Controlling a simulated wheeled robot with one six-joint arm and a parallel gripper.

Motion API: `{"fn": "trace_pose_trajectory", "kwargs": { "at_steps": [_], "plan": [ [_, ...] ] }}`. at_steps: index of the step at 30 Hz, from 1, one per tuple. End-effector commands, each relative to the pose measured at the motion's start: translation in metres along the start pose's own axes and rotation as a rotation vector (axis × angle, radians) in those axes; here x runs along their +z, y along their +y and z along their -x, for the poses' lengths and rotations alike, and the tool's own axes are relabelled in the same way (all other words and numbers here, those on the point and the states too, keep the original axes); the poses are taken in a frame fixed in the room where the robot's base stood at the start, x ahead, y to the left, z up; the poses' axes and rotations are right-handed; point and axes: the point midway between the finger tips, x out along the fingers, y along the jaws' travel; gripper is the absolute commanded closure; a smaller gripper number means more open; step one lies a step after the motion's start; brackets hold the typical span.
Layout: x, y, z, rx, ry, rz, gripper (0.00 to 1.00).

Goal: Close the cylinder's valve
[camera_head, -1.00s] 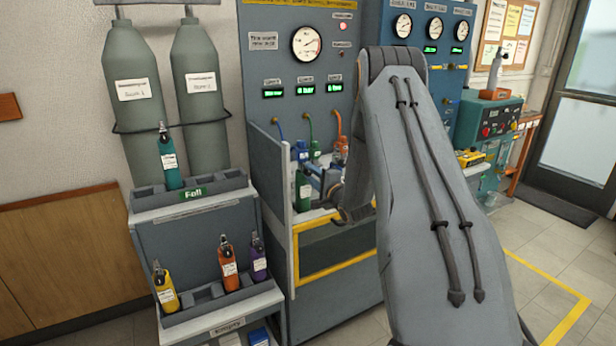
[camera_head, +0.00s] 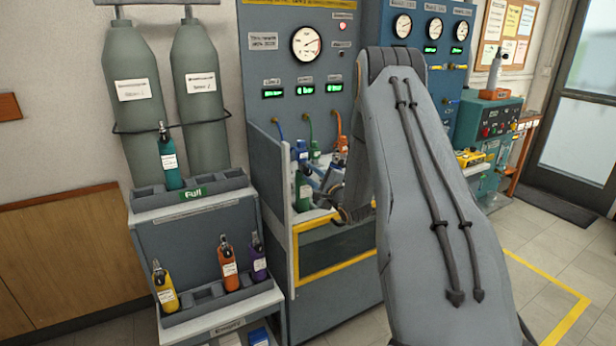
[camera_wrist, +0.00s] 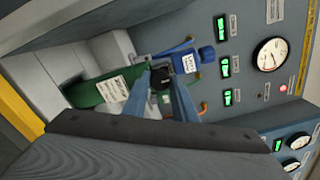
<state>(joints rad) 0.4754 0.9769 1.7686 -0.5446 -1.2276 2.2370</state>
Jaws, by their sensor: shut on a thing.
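The green cylinder (camera_head: 304,190) stands in the testbench bay. In the wrist view the green cylinder (camera_wrist: 88,93) lies sideways with a white label, its valve end pointing to my fingers. The black valve knob (camera_wrist: 160,79) sits between the tips of my gripper (camera_wrist: 161,84). The two blue fingers are shut on the knob from either side. In the head view my gripper (camera_head: 321,184) is beside the top of the cylinder, and the knob is too small to make out. My forearm hides the right part of the bay.
A blue regulator (camera_wrist: 188,64) is close to my fingers. Colored hoses hang from the gauge panel (camera_head: 280,60). The bay has a side wall and a yellow-edged front (camera_head: 338,267). A rack at left holds teal (camera_head: 169,160), yellow (camera_head: 165,290), orange (camera_head: 228,262) and purple (camera_head: 258,258) cylinders.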

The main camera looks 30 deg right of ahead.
Motion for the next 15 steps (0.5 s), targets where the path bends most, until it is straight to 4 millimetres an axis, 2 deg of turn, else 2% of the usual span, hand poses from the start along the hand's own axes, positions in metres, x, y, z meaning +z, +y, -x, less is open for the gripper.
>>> {"fn": "trace_pose_trajectory", "kwargs": {
  "at_steps": [5,6,9,15],
  "plan": [
    [0.0002,0.0008,0.0,0.001,0.0,-0.001,0.97],
    [0.0002,0.0008,0.0,0.001,0.0,-0.001,0.72],
    [0.0002,0.0007,0.0,0.001,0.0,0.0,0.56],
    [-0.0002,0.0003,0.0002,0.0,0.0,0.0,0.56]
  ]
}}
